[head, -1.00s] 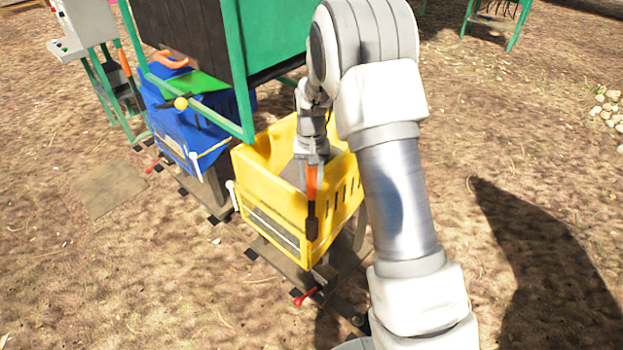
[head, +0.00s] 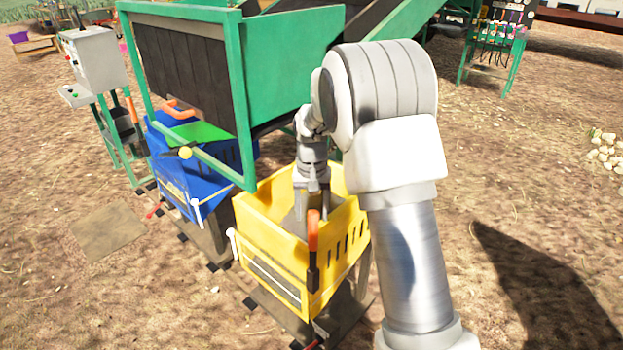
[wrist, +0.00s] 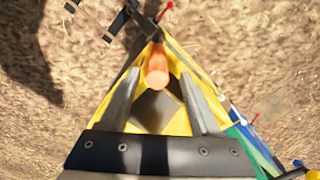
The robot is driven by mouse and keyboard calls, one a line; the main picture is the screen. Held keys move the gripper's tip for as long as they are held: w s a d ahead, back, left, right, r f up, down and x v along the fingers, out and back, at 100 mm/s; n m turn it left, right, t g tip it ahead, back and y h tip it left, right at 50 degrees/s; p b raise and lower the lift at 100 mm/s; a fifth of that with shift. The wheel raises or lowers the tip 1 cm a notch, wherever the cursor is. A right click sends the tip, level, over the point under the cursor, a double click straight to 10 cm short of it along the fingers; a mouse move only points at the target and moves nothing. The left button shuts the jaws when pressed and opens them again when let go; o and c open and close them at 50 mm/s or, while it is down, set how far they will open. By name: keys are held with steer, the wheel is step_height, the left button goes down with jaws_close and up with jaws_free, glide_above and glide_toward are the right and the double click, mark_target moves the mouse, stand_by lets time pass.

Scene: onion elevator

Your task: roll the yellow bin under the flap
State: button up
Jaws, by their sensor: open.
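The yellow bin (head: 282,268) stands on a low dark cart or track in the middle of the head view, just right of and in front of the machine. An orange handle (head: 313,232) stands upright at its near corner; it also shows in the wrist view (wrist: 158,68). My gripper (head: 311,200) is over the bin beside the handle. In the wrist view its open fingers (wrist: 156,88) spread to either side of the handle's end, with nothing clamped. The dark flap (head: 190,80) hangs in the green frame above a blue bin (head: 178,175).
The blue bin with a green piece sits left of the yellow bin, under the frame. A control box (head: 95,57) on a green stand is at the left. Small red levers (head: 155,209) show low by the track. Bare ground is open at the right.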

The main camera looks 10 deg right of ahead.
step_height(320, 180, up, 11)
steer(key=shift+r, duration=0.2)
stand_by(0.3)
steer(key=s+d+r+n+t, duration=0.15)
steer(key=s+r, duration=0.35)
steer(key=s, duration=0.6)
steer(key=s+d+r+t, duration=0.1)
steer(key=s+r+t, duration=0.3)
steer(key=s, duration=0.6)
steer(key=s+f+n, duration=0.1)
steer(key=s, duration=0.7)
steer(key=shift+s+f, duration=0.2)
steer(key=shift+s, duration=0.15)
